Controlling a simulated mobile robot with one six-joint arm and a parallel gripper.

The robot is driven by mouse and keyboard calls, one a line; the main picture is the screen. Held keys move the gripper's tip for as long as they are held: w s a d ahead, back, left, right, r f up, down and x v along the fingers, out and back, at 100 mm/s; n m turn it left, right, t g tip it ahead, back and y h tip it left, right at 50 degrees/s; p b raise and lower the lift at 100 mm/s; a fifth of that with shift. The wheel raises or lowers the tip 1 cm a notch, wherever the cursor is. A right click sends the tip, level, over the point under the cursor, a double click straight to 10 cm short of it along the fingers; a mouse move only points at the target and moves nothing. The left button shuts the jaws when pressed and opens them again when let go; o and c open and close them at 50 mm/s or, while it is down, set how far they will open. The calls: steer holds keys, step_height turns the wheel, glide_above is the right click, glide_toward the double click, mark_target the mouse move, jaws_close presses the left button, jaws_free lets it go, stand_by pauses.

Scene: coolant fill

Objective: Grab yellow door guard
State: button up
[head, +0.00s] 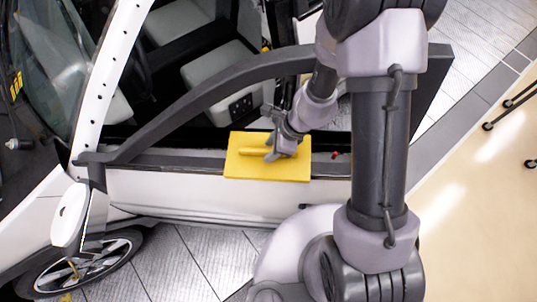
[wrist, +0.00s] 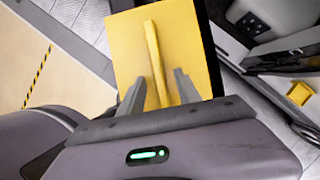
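The yellow door guard (head: 248,170) is a flat panel with a raised bar along its middle. It sits over the sill of the white car door (head: 150,195), below the window opening. My gripper (head: 271,147) is at the panel's bar, coming from above and right. In the wrist view the guard (wrist: 125,48) fills the upper middle, with its bar running between my two grey fingers. The gripper (wrist: 158,84) is open, with yellow surface showing between the bar and each finger. Whether the fingertips touch the panel cannot be told.
The dark door window frame (head: 190,105) slants above the guard. Car seats (head: 215,75) show inside. A wheel (head: 85,262) is at lower left. Grey floor tiles (head: 190,262) lie below the door, and open beige floor (head: 480,170) lies at right. The wrist view shows a small yellow piece (wrist: 299,93) at right.

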steer(key=shift+d, duration=0.1)
steer(key=shift+a, duration=0.25)
steer(key=c, duration=0.6)
jaws_close()
steer(key=shift+d, duration=0.1)
steer(key=shift+r, duration=0.15)
